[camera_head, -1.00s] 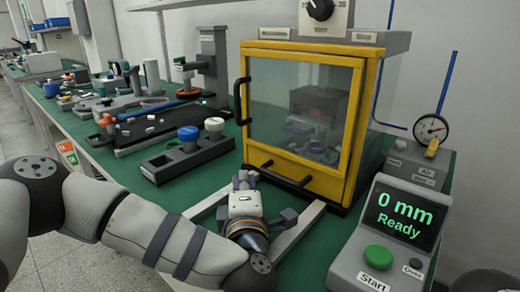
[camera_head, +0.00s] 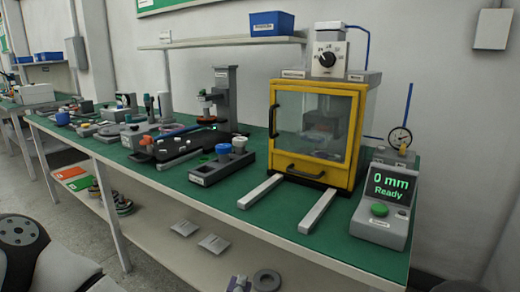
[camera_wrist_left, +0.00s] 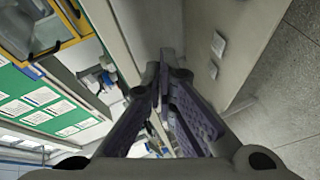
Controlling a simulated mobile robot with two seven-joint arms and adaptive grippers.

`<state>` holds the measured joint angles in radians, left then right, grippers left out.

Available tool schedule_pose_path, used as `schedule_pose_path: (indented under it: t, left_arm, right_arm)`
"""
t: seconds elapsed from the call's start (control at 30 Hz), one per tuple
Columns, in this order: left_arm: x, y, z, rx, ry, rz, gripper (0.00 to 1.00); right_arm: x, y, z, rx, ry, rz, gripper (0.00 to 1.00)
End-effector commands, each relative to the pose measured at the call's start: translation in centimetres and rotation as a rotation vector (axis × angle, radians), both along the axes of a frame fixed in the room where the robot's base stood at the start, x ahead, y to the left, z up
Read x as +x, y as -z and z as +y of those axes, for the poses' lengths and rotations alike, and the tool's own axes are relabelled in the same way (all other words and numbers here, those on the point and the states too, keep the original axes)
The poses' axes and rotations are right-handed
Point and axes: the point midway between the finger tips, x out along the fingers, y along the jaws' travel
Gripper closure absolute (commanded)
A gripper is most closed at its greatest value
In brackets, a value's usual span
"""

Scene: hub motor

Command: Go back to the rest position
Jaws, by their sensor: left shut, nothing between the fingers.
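My left arm enters at the lower left of the head view, and most of it lies below the picture's edge. The tip of my left gripper (camera_head: 238,284) shows at the bottom edge, in front of the bench and low by its lower shelf. In the left wrist view the dark purple-padded fingers of the left gripper (camera_wrist_left: 168,85) are shut with nothing between them. My right gripper is not in view. The yellow-framed press (camera_head: 314,135) stands on the green bench top (camera_head: 215,200), its door closed. Its display (camera_head: 388,185) reads "0 mm Ready".
Two pale rails (camera_head: 262,191) lie bare before the press. A grey holder (camera_head: 222,165) with blue and white caps stands left of it. Grey floor is free left of the bench.

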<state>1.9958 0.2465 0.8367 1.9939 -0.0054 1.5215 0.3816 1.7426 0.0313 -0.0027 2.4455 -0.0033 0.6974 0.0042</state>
Motion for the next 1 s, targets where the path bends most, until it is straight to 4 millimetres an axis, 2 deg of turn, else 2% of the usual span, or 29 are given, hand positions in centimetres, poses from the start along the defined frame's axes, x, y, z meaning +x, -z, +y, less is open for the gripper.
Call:
schedule_pose_path:
  t: [0.07, 0.1, 0.17, 0.2, 0.27, 0.3, 0.4, 0.5, 0.6, 0.7, 1.0]
  left_arm:
    - [-4.4, 3.6, -0.8, 0.121, 0.153, 0.128, 1.0]
    - [-7.1, 5.8, -0.7, 0.186, 0.234, 0.203, 1.0]
    - [-11.6, 9.0, -0.1, 0.284, 0.359, 0.323, 1.0]
    - [-14.9, 10.8, 0.8, 0.348, 0.443, 0.408, 1.0]
    - [-20.1, 13.1, 2.6, 0.438, 0.566, 0.537, 1.0]
    - [-23.6, 14.2, 4.2, 0.495, 0.644, 0.625, 1.0]
    - [-31.8, 15.3, 9.0, 0.616, 0.817, 0.839, 1.0]
    - [-38.2, 14.8, 13.5, 0.695, 0.944, 1.022, 1.0]
    - [-42.3, 13.8, 16.6, 0.735, 1.022, 1.148, 1.0]
    - [-44.3, 13.2, 18.0, 0.749, 1.057, 1.213, 1.0]
    - [-44.7, 13.2, 18.3, 0.748, 1.065, 1.227, 1.0]
  right_arm:
    - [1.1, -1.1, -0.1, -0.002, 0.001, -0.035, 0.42]
    - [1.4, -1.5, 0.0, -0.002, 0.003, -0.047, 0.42]
    - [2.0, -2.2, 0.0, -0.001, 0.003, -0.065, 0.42]
    - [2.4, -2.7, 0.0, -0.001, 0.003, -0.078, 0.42]
    - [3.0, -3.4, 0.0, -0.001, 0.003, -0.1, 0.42]
    - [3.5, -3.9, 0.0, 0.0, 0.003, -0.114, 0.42]
    - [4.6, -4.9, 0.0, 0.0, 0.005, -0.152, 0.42]
    - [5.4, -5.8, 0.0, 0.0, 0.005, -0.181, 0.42]
    - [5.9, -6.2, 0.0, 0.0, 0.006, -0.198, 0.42]
    - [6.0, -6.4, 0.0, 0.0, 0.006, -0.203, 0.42]
    - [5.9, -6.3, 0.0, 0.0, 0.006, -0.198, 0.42]
